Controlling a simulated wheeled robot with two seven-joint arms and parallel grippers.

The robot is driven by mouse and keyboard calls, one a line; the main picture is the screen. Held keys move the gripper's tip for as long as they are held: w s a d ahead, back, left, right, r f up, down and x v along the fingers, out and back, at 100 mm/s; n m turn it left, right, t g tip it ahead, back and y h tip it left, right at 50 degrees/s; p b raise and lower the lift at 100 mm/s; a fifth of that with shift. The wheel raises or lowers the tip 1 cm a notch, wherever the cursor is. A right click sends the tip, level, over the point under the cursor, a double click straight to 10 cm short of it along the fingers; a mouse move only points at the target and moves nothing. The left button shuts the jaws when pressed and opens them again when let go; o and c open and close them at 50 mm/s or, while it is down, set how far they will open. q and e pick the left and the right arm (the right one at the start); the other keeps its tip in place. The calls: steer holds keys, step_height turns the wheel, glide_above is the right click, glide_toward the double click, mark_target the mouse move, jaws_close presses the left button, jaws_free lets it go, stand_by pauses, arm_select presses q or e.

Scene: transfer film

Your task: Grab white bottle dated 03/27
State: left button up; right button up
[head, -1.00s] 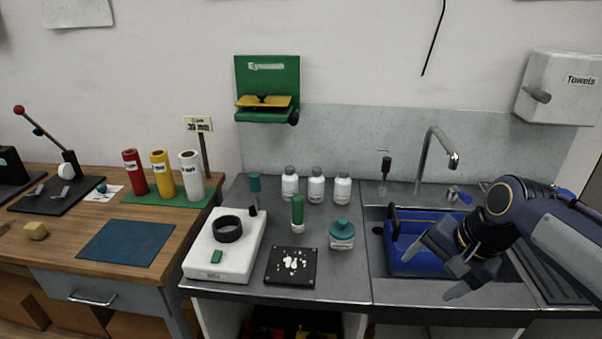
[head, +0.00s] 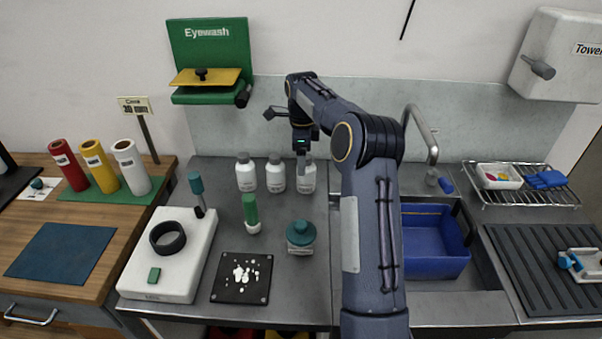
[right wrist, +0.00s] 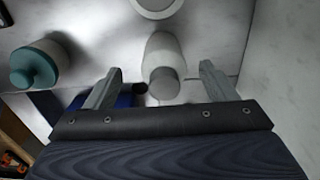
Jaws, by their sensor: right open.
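Three white bottles with grey caps stand upright in a row near the back wall: the left bottle (head: 246,173), the middle bottle (head: 275,174) and the right bottle (head: 307,177). Any dates on them are too small to read. My right gripper (head: 302,154) is open above the right bottle, partly covering it. In the right wrist view, a white bottle with a grey cap (right wrist: 163,58) shows between the spread fingers (right wrist: 161,72), not gripped. Another white bottle (right wrist: 157,6) is cut off at the top edge. My left gripper is not in view.
A teal-lidded jar (head: 301,237), a green-topped tube (head: 251,214), a black plate with white pieces (head: 264,290) and a white device (head: 150,285) stand in front. A sink with a blue tub (head: 425,265) and a tap (head: 428,140) lie right. A green eyewash unit (head: 207,50) hangs above.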

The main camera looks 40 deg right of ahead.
mark_target(307, 167)
steer(key=f, duration=0.3)
steer(key=d+f+p, duration=0.1)
steer(key=shift+s+d+f, duration=0.1)
steer(key=shift+s+f, duration=0.15)
steer(key=shift+f, duration=0.5)
steer(key=c, duration=1.2)
